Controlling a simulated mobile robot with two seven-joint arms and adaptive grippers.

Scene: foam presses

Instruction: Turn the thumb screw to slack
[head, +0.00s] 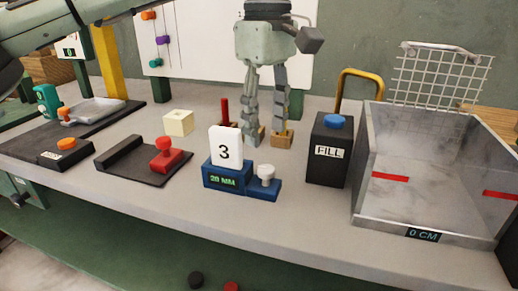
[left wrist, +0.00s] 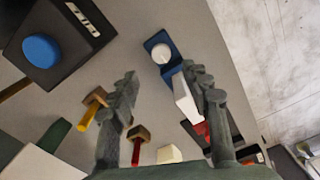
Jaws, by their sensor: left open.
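A pale round knob (head: 265,172), which looks like the thumb screw, stands on the low right part of a blue base (head: 228,178). The base has a "20 MM" display and a white "3" card (head: 226,147). In the left wrist view the knob (left wrist: 161,53) lies beyond my fingertips, roughly in line with the gap between them. My left gripper (head: 267,130) is open and points down behind the blue base, apart from the knob. It also shows in the left wrist view (left wrist: 163,80). No hold on anything shows. My right gripper is not in view.
Two small mallets, one red-handled (head: 225,110) and one with a wooden head (head: 283,139), are close to my fingers. A black FILL box (head: 328,160) and a metal bin (head: 430,222) stand right. A red knob (head: 165,156) on a dark plate and a cream cube (head: 178,122) are left.

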